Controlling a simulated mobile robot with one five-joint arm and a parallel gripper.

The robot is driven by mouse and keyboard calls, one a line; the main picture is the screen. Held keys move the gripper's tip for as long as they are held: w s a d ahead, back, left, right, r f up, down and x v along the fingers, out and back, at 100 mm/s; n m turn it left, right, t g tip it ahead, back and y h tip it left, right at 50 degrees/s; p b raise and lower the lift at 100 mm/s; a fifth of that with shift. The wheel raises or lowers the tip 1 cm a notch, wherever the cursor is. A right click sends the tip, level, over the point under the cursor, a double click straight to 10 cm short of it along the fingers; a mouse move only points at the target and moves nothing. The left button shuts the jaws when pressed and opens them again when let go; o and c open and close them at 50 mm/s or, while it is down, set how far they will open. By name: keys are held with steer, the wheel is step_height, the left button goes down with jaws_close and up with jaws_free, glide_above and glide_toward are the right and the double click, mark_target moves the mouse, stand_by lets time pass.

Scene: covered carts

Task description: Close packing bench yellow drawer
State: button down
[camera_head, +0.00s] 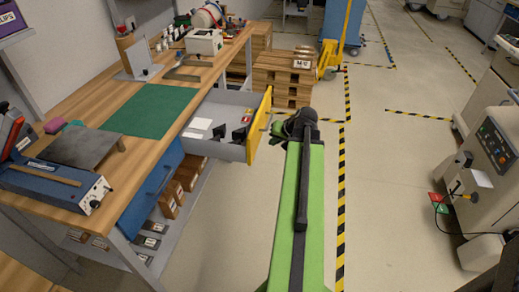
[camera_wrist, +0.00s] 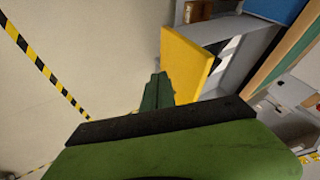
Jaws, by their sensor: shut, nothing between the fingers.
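The yellow drawer (camera_head: 259,126) of the packing bench (camera_head: 140,180) stands pulled out, with its yellow front facing right. Its grey tray holds white cards and small dark items. In the wrist view the yellow front (camera_wrist: 186,62) shows just ahead of and to the right of my fingers. My gripper (camera_wrist: 157,84) is shut and empty, beside the outer face of the drawer front. In the head view my green arm reaches forward to the right of the drawer, and its dark wrist is close to the front. I cannot tell whether the fingers touch it.
A blue drawer (camera_head: 151,193) sits shut at the near left of the bench. A green mat (camera_head: 150,109) lies on the wooden top. Stacked pallets (camera_head: 284,76) and a yellow pallet jack (camera_head: 331,58) stand beyond. Floor to the right is open up to a grey machine (camera_head: 490,150).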

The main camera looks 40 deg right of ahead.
steer(key=s+d, duration=0.1)
steer(key=d, duration=0.1)
steer(key=b, duration=0.8)
glide_toward(255, 148)
steer(key=shift+x, duration=2.3)
steer(key=shift+a+f, duration=0.1)
